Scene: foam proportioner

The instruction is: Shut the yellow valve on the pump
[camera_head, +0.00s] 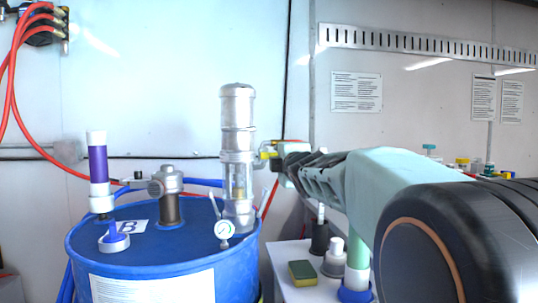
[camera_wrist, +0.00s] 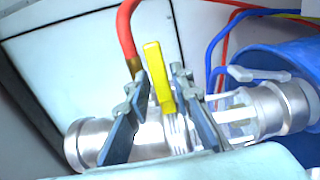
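The pump (camera_head: 238,135) is a silver metal cylinder standing on a blue drum; in the wrist view its body (camera_wrist: 90,143) lies sideways. The yellow valve (camera_head: 266,152) is a small patch at the pump's right side. In the wrist view its flat yellow handle (camera_wrist: 158,75) points up the picture, leaning a little left. My gripper (camera_wrist: 157,88) is open, with one finger on each side of the handle and narrow gaps showing. In the head view my gripper (camera_head: 284,162) is at the valve, and its fingertips are hard to make out.
A red hose (camera_wrist: 127,35) runs close behind the left finger. A grey table (camera_head: 295,290) with a green-yellow sponge (camera_head: 302,273) and bottles is below my arm.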

